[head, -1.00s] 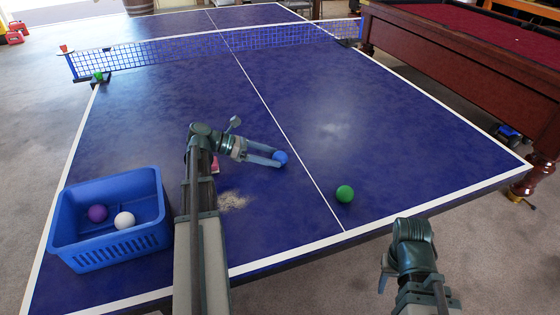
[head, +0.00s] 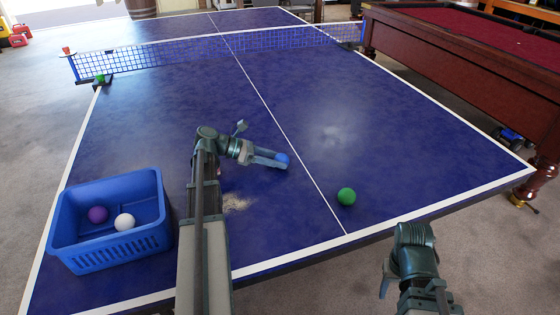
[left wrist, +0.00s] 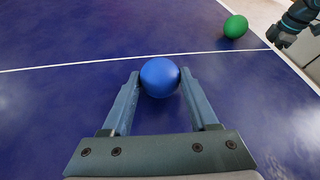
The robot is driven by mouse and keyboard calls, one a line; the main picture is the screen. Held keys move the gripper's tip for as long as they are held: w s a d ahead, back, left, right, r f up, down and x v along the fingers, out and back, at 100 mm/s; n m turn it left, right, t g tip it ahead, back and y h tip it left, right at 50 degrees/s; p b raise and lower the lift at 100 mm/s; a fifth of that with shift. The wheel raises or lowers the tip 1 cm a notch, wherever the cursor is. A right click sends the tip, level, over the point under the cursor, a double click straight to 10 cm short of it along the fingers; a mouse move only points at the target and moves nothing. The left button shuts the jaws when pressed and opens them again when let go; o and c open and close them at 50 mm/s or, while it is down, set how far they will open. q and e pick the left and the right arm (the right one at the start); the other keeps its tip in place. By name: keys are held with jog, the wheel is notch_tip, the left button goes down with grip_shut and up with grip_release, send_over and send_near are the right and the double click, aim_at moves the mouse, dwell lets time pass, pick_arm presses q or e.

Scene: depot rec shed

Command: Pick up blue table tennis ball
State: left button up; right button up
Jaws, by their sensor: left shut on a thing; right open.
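The blue table tennis ball (head: 282,158) is at the middle of the blue table, left of the white centre line. My left gripper (head: 284,162) is shut on it. In the left wrist view the blue ball (left wrist: 160,77) sits between the two fingertips (left wrist: 160,80), with a finger touching each side. I cannot tell whether the ball is clear of the table. My right gripper (head: 385,280) is open and empty at the near edge of the table, mostly hidden by its own wrist.
A green ball (head: 346,197) lies right of the centre line; it also shows in the left wrist view (left wrist: 235,26). A blue basket (head: 75,249) at the near left holds a purple ball (head: 98,214) and a white ball (head: 124,222). The net (head: 200,46) crosses the table further back.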

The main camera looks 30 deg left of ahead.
aim_at(276, 158)
pick_arm(q)
jog(key=shift+r, duration=0.15)
notch_tip(276, 158, up, 2)
jog(key=p, duration=0.2)
jog(key=shift+r+p, duration=0.15)
jog(key=shift+p, duration=0.15)
jog(key=shift+s+d+r+p, duration=0.2)
jog(key=shift+s+r+p, duration=0.1)
jog(key=shift+r+p, duration=0.4)
jog(key=s+d, duration=0.3)
jog(key=s, duration=0.1)
jog(key=s+d, duration=0.3)
jog(key=s, duration=0.1)
jog(key=s+d+r+p, duration=0.1)
jog(key=s+d, duration=0.2)
jog(key=s, duration=0.1)
jog(key=shift+s, duration=0.2)
